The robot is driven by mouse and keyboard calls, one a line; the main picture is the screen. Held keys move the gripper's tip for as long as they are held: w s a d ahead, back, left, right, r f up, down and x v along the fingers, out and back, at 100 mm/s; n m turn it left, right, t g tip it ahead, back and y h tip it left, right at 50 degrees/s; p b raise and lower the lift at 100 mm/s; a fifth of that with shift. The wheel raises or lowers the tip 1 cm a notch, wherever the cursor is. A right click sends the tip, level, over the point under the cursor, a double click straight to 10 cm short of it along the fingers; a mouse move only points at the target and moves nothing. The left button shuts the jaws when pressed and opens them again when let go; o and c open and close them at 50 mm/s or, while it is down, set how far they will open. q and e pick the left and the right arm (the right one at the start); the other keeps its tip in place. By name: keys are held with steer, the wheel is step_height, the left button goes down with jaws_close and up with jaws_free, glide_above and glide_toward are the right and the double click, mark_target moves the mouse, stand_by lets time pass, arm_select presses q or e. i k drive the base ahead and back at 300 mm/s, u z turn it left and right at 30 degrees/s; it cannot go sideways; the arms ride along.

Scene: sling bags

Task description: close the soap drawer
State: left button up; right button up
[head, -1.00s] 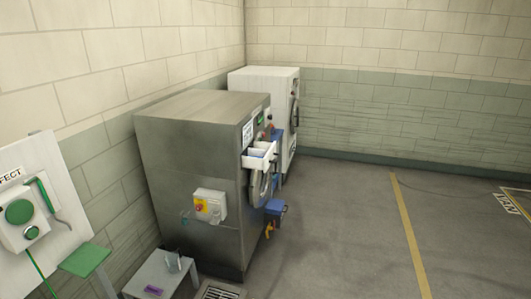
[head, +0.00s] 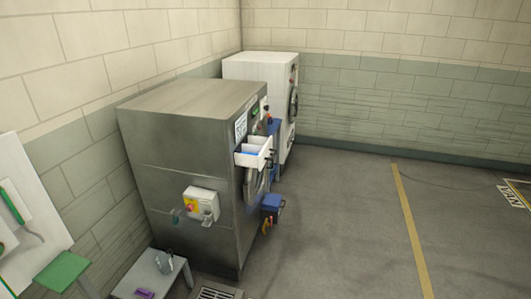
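The soap drawer (head: 254,152) is a white open-topped box with blue inside. It sticks out from the front of the grey metal washing machine (head: 185,165), near the top, and stands pulled out. Neither of my grippers shows in the head view.
A white machine (head: 262,68) stands behind the grey one against the far wall. A blue box (head: 271,203) sits low in front of the grey machine. Floor to the right, with a yellow line (head: 407,220), is clear.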

mark_target(254, 154)
steer(key=k, duration=0.4)
steer(key=z, duration=1.05)
steer(key=i, duration=1.8)
steer(key=u, duration=0.5)
steer(key=i, duration=0.8)
steer(key=u, duration=0.8)
